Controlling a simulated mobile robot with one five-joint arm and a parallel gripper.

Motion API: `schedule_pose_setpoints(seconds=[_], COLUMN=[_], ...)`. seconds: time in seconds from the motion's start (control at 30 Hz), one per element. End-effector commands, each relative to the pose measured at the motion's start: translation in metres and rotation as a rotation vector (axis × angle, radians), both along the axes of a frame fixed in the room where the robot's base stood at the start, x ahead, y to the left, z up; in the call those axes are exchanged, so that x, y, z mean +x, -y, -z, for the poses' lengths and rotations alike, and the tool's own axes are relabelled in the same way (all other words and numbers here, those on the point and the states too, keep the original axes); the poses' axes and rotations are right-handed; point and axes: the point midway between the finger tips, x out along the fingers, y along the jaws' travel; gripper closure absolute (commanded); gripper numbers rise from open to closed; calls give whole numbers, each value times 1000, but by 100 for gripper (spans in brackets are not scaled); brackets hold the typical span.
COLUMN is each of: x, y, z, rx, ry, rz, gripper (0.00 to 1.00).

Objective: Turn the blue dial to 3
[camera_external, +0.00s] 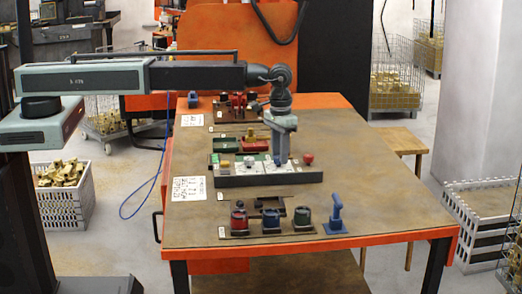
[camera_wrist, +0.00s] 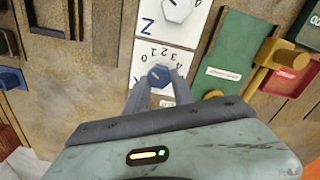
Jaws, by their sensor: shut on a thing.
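The blue dial (camera_wrist: 158,76) sits on a white plate (camera_wrist: 143,50) with printed digits in an arc, in the wrist view. My gripper (camera_wrist: 152,92) is shut on the dial, with one finger on each side of it. The digits 0 to 4 show above and right of the dial. A small pale mark shows on the dial's top, but I cannot tell which digit it points at. In the external view my gripper (camera_external: 282,158) points straight down over the grey dial panel (camera_external: 230,182) and hides the blue dial.
A pale knob (camera_wrist: 177,9) on a plate marked Z is close by. A yellow handle (camera_wrist: 270,62) stands right of the plate, and a red button (camera_external: 308,158) is at the panel's right. Coloured cups and a blue lever (camera_external: 336,210) stand at the table's front.

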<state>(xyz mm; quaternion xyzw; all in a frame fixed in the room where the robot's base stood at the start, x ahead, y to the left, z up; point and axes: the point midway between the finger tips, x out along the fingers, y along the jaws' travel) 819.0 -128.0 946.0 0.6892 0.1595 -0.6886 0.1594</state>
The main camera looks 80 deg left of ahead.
Motion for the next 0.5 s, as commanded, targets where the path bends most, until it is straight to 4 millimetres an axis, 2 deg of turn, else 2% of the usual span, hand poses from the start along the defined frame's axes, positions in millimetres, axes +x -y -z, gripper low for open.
schedule_pose_setpoints(seconds=[0.5], x=[0], y=[2], z=[0], rx=[-1], ry=[-1], rz=[430], gripper=[100])
